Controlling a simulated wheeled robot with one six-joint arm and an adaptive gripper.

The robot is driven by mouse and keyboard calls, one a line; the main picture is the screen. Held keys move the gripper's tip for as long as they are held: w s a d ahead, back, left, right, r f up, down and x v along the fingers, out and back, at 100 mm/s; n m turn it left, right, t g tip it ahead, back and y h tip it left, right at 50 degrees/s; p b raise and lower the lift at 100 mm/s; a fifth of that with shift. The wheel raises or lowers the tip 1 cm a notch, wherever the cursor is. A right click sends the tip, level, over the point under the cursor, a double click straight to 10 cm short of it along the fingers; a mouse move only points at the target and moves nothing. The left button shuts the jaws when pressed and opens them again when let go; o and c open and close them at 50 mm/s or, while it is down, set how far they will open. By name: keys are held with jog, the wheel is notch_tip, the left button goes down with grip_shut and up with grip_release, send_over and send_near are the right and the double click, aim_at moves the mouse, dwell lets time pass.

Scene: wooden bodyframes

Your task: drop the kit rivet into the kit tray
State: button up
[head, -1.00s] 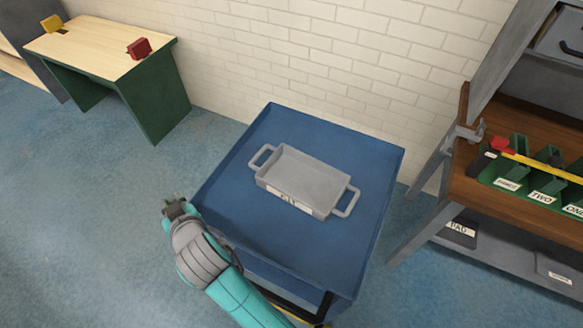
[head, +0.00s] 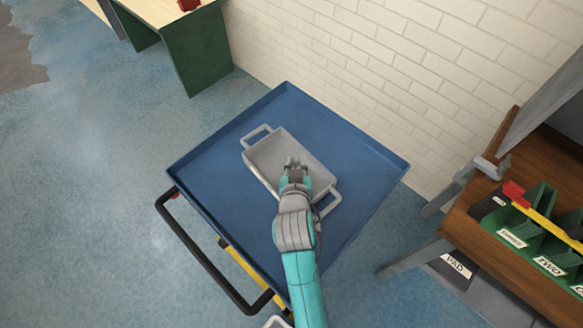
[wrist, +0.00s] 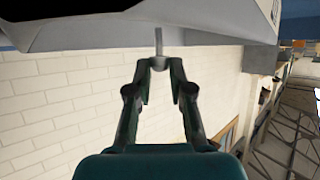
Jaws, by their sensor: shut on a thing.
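The kit tray (head: 264,163) is a grey open tray with a handle at each end, on the blue cart top. My gripper (head: 295,163) is over the tray in the head view, covering part of its right side. In the wrist view my gripper (wrist: 158,66) is shut on the kit rivet (wrist: 158,42), a thin grey pin standing out from the fingertips. The pin's far end meets a grey surface in the picture, seemingly the tray; whether they touch I cannot tell. The rivet is not clear in the head view.
The blue cart top (head: 215,165) has a low rim and a black handle (head: 215,262). A white brick wall (head: 370,75) stands behind. At right is a workbench with green bins (head: 540,208). A green-sided table (head: 195,60) is at the back left.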

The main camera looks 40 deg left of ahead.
jog(key=shift+a+f, duration=0.1)
jog(key=shift+f, duration=0.1)
jog(key=o, duration=0.9)
jog(key=shift+s, duration=0.1)
jog(key=v, duration=1.2)
jog(key=shift+f, duration=0.1)
